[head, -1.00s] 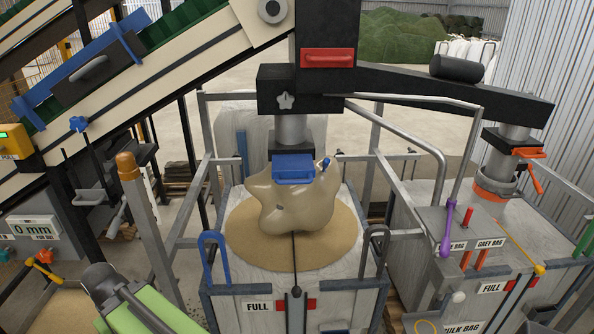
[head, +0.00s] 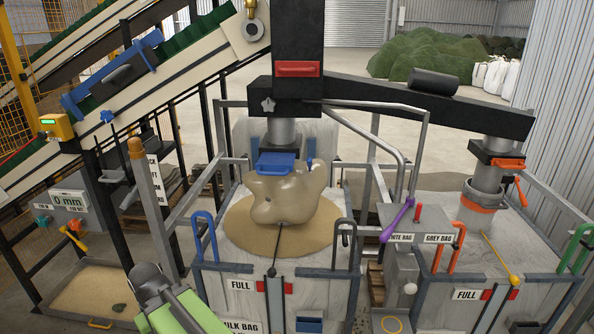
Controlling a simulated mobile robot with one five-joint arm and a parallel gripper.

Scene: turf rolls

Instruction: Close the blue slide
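The blue slide (head: 283,163) is a flat blue plate with a raised front edge. It sticks out toward me at the foot of the central black and grey spout (head: 283,133). A lumpy tan mass (head: 282,195) is directly below it, above a round bed of sand (head: 240,235) in the FULL box. The mass hides what lies behind the plate. A green and grey part at the lower left looks like my arm. It is well in front of the slide and apart from it. My gripper's fingers do not show.
A blue hoop handle (head: 205,235) and a dark one (head: 342,235) stand at the box's front corners. Grey rails (head: 395,160) surround the box. A second spout (head: 485,190) and box are at the right.

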